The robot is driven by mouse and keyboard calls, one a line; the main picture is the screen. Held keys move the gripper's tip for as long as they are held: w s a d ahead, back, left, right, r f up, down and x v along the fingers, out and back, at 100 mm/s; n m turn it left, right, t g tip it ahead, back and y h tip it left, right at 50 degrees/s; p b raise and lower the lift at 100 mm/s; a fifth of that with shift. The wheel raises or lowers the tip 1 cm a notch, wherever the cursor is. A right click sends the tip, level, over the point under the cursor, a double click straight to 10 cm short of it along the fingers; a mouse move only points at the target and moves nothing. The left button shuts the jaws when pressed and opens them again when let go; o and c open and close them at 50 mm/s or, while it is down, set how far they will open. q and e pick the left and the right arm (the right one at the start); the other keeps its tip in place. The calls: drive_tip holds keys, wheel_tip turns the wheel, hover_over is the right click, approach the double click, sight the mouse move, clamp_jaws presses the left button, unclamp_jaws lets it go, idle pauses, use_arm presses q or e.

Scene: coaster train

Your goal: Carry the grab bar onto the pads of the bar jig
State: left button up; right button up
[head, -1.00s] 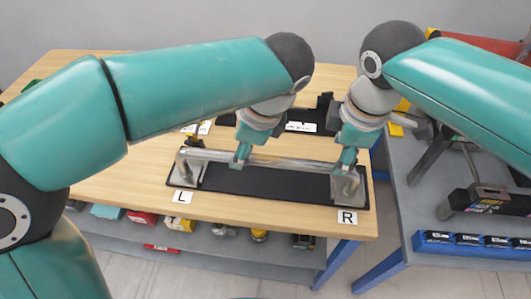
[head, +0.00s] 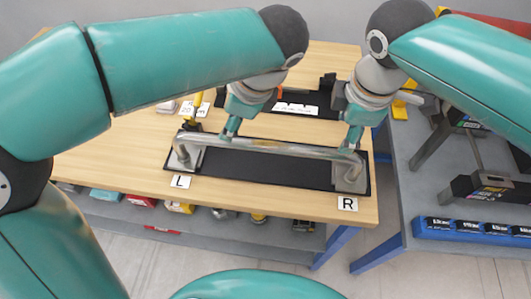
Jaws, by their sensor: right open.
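The grab bar (head: 278,147), a shiny metal tube with bent ends, spans the bar jig from its left end to its right end. The bar jig is a black plate (head: 262,168) on the wooden table, with labels L and R in front of it. The bar's ends meet grey blocks at the plate's ends; the pads cannot be made out clearly. My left gripper (head: 228,132) is at the bar's upper edge, left of its middle; whether its jaws are open is unclear. My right gripper (head: 353,140) is open just above the bar's right end.
Behind the jig stands another black fixture (head: 325,96) with white labels. A yellow-handled tool (head: 194,108) is at its left. A grey side table (head: 414,188) with black parts and a blue box row (head: 468,232) is at right.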

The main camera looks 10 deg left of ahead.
sight(218, 140)
use_arm(q)
drive_tip(key=x, duration=1.3)
drive_tip(key=shift+f, duration=0.1)
use_arm(e)
drive_tip(key=w+f, duration=0.1)
drive_tip(key=f, duration=0.7)
drive_tip(key=w+f, duration=0.1)
drive_tip(key=f, duration=0.3)
drive_tip(key=shift+w+f, duration=0.3)
drive_tip(key=shift+f, duration=0.1)
use_arm(q)
drive_tip(key=shift+c, duration=0.4)
use_arm(e)
drive_tip(key=shift+c, duration=0.4)
use_arm(q)
clamp_jaws()
use_arm(e)
clamp_jaws()
drive_tip(key=shift+r, duration=0.1)
